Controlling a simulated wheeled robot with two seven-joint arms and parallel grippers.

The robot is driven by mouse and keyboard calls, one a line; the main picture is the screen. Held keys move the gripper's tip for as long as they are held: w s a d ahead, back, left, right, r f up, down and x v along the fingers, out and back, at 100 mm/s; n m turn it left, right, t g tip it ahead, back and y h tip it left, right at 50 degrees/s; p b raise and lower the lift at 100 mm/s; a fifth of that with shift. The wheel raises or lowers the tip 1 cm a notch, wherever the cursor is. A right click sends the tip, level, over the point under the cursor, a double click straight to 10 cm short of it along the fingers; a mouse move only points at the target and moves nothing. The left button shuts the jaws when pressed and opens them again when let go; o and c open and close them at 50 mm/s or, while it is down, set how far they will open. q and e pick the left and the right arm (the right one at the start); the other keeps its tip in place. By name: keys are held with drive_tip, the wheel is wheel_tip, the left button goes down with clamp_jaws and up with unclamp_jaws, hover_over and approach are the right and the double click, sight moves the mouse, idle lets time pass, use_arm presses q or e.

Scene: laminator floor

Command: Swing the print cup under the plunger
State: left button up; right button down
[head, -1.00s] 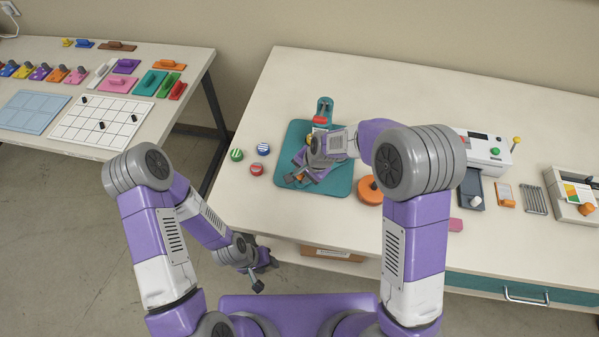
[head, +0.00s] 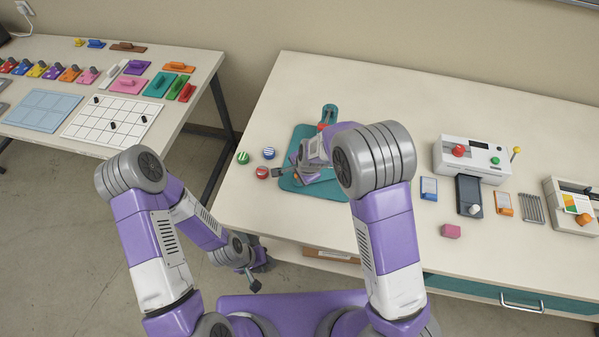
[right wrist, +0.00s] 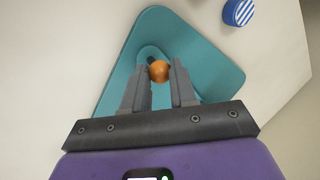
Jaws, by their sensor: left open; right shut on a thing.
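The pad printer's teal base (head: 300,135) lies on the table and also fills the middle of the right wrist view (right wrist: 205,60). A teal post (head: 329,113) with a red part stands at its back. My right gripper (right wrist: 160,70) is shut on a small orange ball knob (right wrist: 159,71) above the base. The cup and the spot under the plunger are mostly hidden by my right arm in the head view. My left gripper (head: 264,275) is open and empty, low in front of the table edge.
Green (head: 243,157), blue (head: 269,153) and red (head: 262,172) striped round pieces sit left of the base. A second table (head: 75,150) is at the left.

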drive_tip(key=shift+w, duration=0.1)
idle(0.3)
drive_tip(key=c, duration=0.9)
unclamp_jaws()
drive_tip(key=p+v, duration=0.1)
drive_tip(key=v, duration=0.6)
drive_tip(key=shift+r, duration=0.3)
